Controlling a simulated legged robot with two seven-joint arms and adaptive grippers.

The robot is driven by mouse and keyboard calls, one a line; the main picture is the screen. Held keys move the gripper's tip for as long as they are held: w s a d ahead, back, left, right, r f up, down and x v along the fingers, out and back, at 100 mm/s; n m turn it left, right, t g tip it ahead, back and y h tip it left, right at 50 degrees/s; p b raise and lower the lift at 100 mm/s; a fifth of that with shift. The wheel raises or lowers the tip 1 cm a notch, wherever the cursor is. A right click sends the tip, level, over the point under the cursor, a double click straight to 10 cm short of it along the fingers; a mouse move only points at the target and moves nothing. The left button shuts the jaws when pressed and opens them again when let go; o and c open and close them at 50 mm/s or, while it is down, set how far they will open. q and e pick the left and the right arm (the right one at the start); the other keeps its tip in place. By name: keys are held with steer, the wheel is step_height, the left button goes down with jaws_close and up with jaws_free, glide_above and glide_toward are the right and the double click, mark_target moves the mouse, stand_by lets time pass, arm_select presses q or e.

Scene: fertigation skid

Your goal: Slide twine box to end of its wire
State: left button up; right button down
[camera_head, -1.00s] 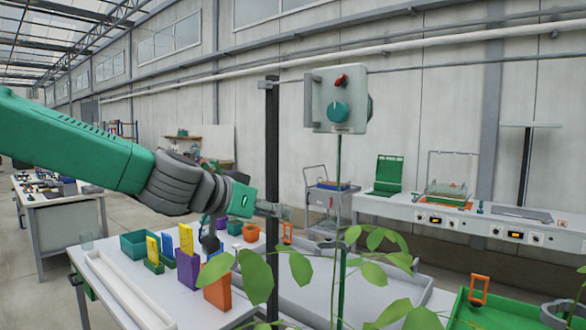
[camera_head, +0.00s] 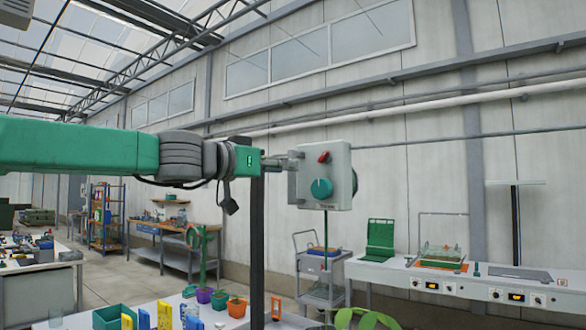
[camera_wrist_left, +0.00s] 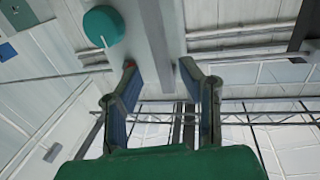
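The twine box (camera_head: 335,170) is a pale box with a teal knob and a red part on its front, and a bracket-like handle on its left side. It hangs on a thin wire (camera_head: 450,138) that runs off to the right. Green twine hangs below it. My left gripper (camera_head: 284,162) is at the handle side of the box. In the left wrist view, my left gripper's fingers (camera_wrist_left: 159,68) stand apart on either side of a grey bar (camera_wrist_left: 152,35), beside the teal knob (camera_wrist_left: 103,27). I cannot tell whether they touch it. My right gripper is out of view.
A dark post (camera_head: 257,240) stands upright just left of the box. A table with pots and coloured holders (camera_head: 165,315) is below. A white bench (camera_head: 450,280) with a green case and trays runs along the right wall. Leaves (camera_head: 365,320) poke up at the bottom.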

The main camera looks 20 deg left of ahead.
mark_target(302, 169)
arm_select(q)
steer(key=x, duration=0.2)
steer(key=shift+w+d, duration=0.2)
steer(key=shift+d, duration=0.1)
steer(key=shift+w+d, duration=0.1)
steer(key=shift+w, duration=0.35)
steer(key=shift+a, duration=0.7)
steer(key=shift+d, duration=0.2)
jaws_close()
steer(key=shift+d, duration=0.3)
steer(key=shift+a+r+p, duration=0.15)
steer(key=shift+a+p, duration=0.1)
steer(key=shift+p, duration=0.15)
steer(key=w+a+p, duration=0.2)
steer(key=w+a, duration=0.2)
steer(key=a, duration=0.8)
steer(key=shift+w, duration=0.3)
